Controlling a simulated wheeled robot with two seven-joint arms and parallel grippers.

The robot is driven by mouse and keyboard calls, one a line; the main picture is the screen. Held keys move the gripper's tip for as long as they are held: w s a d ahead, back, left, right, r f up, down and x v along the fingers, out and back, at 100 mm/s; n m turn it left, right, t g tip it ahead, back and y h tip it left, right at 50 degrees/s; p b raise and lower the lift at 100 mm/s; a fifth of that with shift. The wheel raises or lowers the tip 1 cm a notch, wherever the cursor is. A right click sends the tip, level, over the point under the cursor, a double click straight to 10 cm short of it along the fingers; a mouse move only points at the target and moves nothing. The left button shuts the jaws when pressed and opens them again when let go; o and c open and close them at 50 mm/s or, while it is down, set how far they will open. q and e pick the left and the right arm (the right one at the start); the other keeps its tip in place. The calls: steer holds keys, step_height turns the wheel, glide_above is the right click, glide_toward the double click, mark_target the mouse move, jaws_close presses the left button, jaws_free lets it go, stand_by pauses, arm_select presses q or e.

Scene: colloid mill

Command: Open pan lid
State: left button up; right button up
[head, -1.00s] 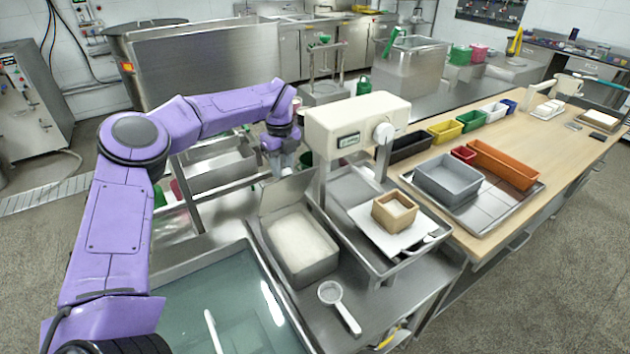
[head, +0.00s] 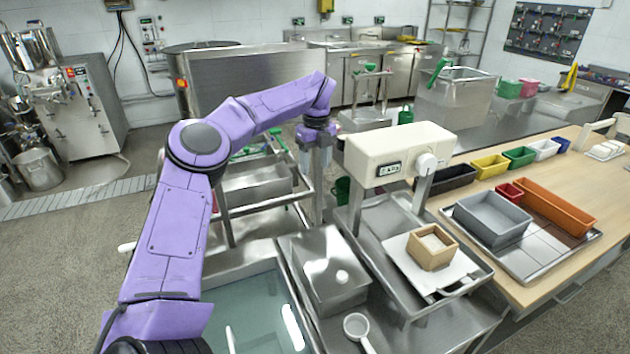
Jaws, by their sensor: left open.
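The metal pan (head: 340,298) stands on the steel counter in the lower middle of the head view. Its lid (head: 325,262) lies flat over it, with a pale round knob (head: 342,277) on top, and hides what is inside. My left gripper (head: 314,160) points down beyond the pan and is apart from the lid. It is open, and its fingertips are small and hard to make out. My right gripper is not in view.
A cream scale head (head: 398,153) on posts stands just right of my left gripper. A water-filled basin (head: 250,312) lies left of the pan, and a white-handled scoop (head: 356,326) lies in front. A small wooden box (head: 432,248) sits to the right.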

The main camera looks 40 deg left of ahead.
arm_select(q)
step_height(320, 180, up, 4)
steer(key=shift+r, duration=0.2)
stand_by(0.4)
